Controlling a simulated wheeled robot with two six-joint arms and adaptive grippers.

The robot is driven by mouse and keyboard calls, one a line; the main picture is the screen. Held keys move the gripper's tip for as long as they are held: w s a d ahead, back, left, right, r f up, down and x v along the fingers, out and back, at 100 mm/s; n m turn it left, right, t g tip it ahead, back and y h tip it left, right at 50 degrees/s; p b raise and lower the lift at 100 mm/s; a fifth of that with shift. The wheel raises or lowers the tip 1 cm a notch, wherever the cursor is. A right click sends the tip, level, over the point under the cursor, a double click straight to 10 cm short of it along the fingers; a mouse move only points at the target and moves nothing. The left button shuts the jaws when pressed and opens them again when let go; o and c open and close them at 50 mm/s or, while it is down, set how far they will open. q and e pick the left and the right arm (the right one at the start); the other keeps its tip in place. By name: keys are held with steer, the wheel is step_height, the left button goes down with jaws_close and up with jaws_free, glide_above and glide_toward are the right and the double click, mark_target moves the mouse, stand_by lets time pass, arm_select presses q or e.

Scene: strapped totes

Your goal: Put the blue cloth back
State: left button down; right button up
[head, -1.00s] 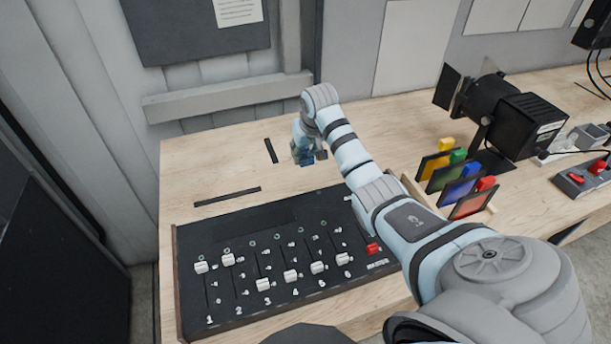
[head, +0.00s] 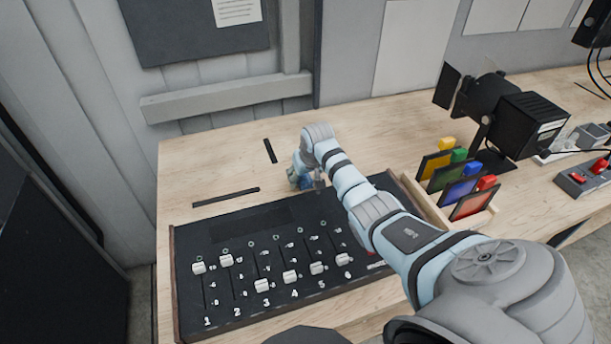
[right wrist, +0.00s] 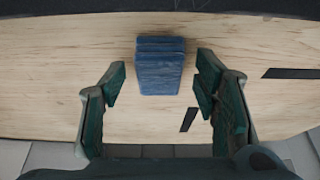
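The blue cloth (right wrist: 160,68) lies folded in a small stack on the wooden table, close to the black fader board. My right gripper (right wrist: 160,77) is open in the right wrist view, with one finger on each side of the cloth and visible gaps between. In the head view my right gripper (head: 301,180) is low behind the board's back edge; only a bit of blue shows there, and the wrist hides most of the cloth. I cannot tell the exact height of the fingers above the table. My left gripper is not in view.
The black fader board (head: 230,255) fills the table's front left. Dark strips (head: 227,197) lie on the wood behind it. Coloured filter frames (head: 465,185) stand in a wooden rack, with a black lamp (head: 520,125) behind.

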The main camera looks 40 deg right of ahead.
steer(key=shift+r, duration=0.15)
steer(key=shift+s+r, duration=0.1)
steer(key=shift+r, duration=0.25)
steer(key=p+v, duration=0.2)
steer(key=v, duration=0.9)
steer(key=shift+p, duration=0.3)
steer(key=shift+r, duration=0.15)
